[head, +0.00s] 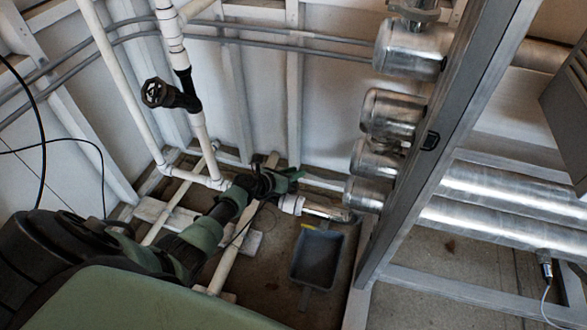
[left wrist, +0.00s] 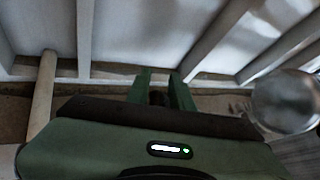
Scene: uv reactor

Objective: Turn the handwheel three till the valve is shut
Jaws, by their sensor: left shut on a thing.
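My left arm reaches in from the left in the head view, and its green gripper (head: 285,178) is low over the white pipe near the floor. The gripper is shut on a dark part (head: 262,181), which looks like a handwheel on that pipe; its rim is mostly hidden by the gripper and wrist. In the left wrist view the two green fingers (left wrist: 160,88) stand close together with a small dark piece between them. I cannot read a number on it or tell how far it is turned. My right gripper is in neither view.
Another black handwheel (head: 157,93) sits on the upright white pipe at upper left. A grey dustpan (head: 318,258) lies on the floor right of my gripper. Shiny metal cylinders (head: 393,112) and a grey metal frame (head: 440,140) stand on the right. The ribbed white wall is close behind.

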